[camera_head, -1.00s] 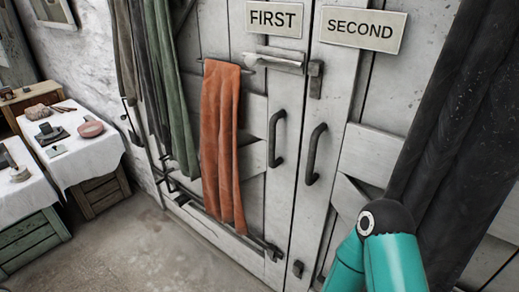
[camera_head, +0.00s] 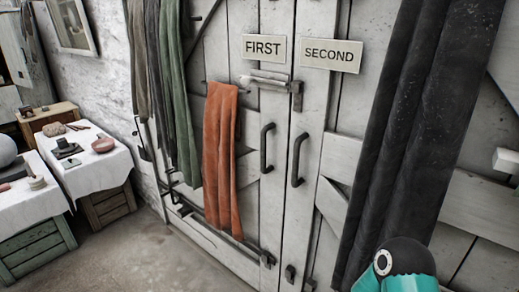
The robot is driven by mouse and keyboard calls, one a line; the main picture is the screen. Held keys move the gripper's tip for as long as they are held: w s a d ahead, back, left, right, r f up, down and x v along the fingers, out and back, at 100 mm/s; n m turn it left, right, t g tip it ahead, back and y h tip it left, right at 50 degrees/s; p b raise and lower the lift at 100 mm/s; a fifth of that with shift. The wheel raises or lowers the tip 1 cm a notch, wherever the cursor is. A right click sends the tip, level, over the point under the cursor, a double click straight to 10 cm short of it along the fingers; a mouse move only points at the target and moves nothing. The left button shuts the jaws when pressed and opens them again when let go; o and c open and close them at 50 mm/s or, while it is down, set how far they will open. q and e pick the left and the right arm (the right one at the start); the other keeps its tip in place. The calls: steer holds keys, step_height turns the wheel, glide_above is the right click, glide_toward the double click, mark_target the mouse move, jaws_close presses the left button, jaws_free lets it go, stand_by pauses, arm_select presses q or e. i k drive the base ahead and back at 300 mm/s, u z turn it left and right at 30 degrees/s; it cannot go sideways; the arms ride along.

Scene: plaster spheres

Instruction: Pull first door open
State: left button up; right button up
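The first door (camera_head: 250,160) is a pale wooden door, shut, with a FIRST sign (camera_head: 264,48) near its top. Its dark upright handle (camera_head: 267,148) is near its right edge. An orange cloth (camera_head: 221,155) hangs over its left part from a rail. A latch (camera_head: 270,84) lies across the upper part, reaching the seam between the doors. The second door (camera_head: 330,130) is shut on the right, with a SECOND sign (camera_head: 331,55) and its own dark handle (camera_head: 298,160). A teal and black part of my arm shows at the bottom right. Neither gripper is in view.
Dark curtains (camera_head: 405,130) hang to the right, over part of the second door. Green and grey cloths (camera_head: 178,100) hang on the left. Cloth-covered crates (camera_head: 95,165) with small objects stand at the far left. The floor (camera_head: 130,250) before the doors is clear.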

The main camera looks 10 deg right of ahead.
mark_target(225, 142)
steer(key=z, duration=0.1)
steer(key=i, duration=0.9)
steer(key=u, duration=0.1)
